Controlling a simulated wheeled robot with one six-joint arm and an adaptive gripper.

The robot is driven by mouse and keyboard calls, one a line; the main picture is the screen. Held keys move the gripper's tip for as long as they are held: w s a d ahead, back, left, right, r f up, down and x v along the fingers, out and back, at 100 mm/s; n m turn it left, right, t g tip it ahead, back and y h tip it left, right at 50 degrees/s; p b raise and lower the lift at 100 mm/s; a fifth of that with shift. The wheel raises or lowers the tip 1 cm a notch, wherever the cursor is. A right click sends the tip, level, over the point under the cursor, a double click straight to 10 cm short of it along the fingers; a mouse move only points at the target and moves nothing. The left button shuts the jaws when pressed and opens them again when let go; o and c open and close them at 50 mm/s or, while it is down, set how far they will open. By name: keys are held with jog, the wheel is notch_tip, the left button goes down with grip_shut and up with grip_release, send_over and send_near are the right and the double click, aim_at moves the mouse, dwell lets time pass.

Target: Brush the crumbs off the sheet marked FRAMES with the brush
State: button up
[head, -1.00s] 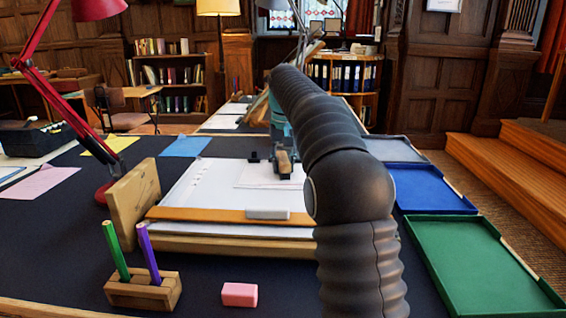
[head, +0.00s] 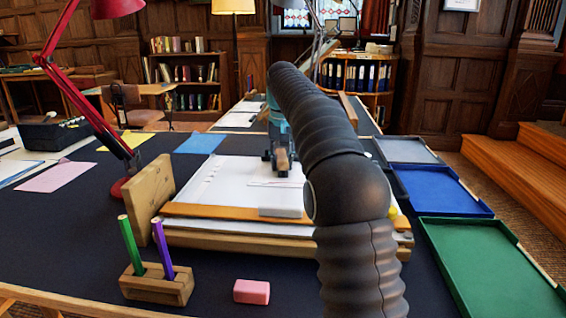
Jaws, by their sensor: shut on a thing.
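A drawing board (head: 190,238) with a wooden straightedge along its front bears a large white sheet (head: 225,190). Small pale specks (head: 213,172), perhaps crumbs, lie on the sheet's left part. A thinner slip or outline shows near its middle. No FRAMES marking is legible. My gripper (head: 279,148) is over the back part of the sheet, shut on a wooden-handled thing, seemingly the brush (head: 282,163). Its bristles are not clear, and I cannot tell whether it touches the paper. My arm hides the board's right part.
A white block (head: 281,211) rests on the straightedge. A wooden panel (head: 148,200) stands left of the board. A pencil holder (head: 157,284) and pink eraser (head: 251,291) lie in front. Green (head: 490,270), blue (head: 440,188) and grey (head: 402,150) trays line the right. A red lamp (head: 100,125) stands left.

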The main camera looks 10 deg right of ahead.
jog(key=shift+r, duration=2.8)
